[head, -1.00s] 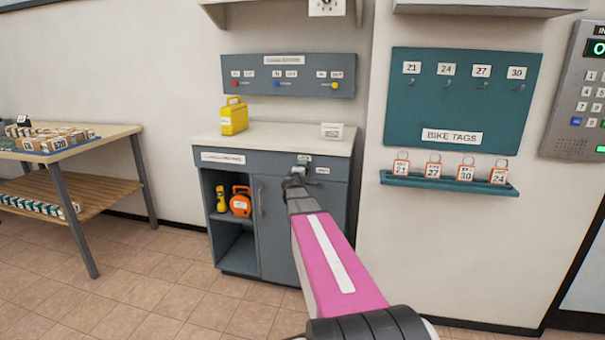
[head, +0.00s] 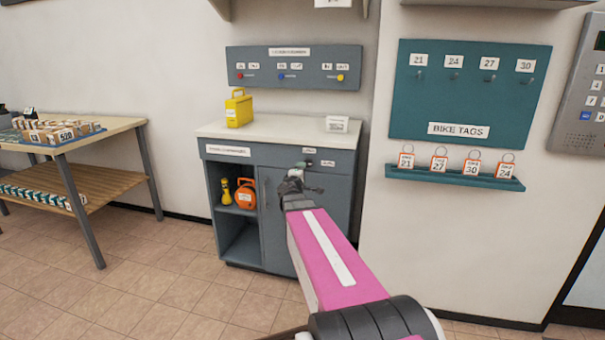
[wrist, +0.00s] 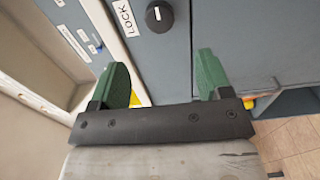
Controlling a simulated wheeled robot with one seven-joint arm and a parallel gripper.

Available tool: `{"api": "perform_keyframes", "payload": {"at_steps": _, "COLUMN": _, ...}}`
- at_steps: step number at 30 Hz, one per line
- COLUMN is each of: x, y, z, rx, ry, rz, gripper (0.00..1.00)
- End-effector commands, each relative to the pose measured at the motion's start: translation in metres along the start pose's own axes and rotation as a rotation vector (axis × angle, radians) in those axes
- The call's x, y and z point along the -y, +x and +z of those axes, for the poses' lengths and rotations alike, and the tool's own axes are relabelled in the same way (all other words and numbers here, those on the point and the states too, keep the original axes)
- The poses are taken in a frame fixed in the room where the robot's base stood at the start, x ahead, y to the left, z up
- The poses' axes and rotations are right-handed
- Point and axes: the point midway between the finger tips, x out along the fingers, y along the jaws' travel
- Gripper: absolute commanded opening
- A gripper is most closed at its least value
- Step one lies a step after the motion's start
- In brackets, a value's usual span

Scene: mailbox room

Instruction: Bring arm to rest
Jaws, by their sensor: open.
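My pink arm reaches forward in the head view toward the front of a grey cabinet (head: 276,171). My gripper (head: 292,178) is at the upper front of that cabinet, partly hidden by my own arm. In the wrist view my gripper (wrist: 165,85) shows two green fingers spread apart with nothing between them. Beyond the fingers are the grey cabinet front, a round black knob (wrist: 159,16) with a white mark, and a label reading LOCK (wrist: 125,17). I cannot tell the exact gap between the fingertips and the cabinet.
A yellow case (head: 239,109) and a small white sign (head: 337,124) stand on the cabinet top. A teal bike tag board (head: 470,105) hangs on the right above a ledge (head: 455,178) with tags. A table (head: 108,129) with boxes stands left. Floor between is clear.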

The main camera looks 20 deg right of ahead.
Motion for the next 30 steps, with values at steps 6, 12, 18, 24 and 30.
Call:
{"api": "perform_keyframes", "payload": {"at_steps": 6, "x": 0.000, "y": 0.001, "z": 0.000, "rx": 0.000, "ry": 0.000, "rz": 0.000, "gripper": 0.71}}
{"api": "perform_keyframes", "payload": {"at_steps": 12, "x": 0.002, "y": -0.001, "z": 0.001, "rx": 0.009, "ry": 0.011, "rz": -0.007, "gripper": 0.71}}
{"api": "perform_keyframes", "payload": {"at_steps": 18, "x": 0.024, "y": -0.017, "z": 0.014, "rx": 0.095, "ry": 0.120, "rz": -0.083, "gripper": 0.71}}
{"api": "perform_keyframes", "payload": {"at_steps": 24, "x": 0.071, "y": -0.052, "z": 0.034, "rx": 0.256, "ry": 0.296, "rz": -0.254, "gripper": 0.71}}
{"api": "perform_keyframes", "payload": {"at_steps": 30, "x": 0.128, "y": -0.103, "z": 0.045, "rx": 0.431, "ry": 0.459, "rz": -0.497, "gripper": 0.71}}
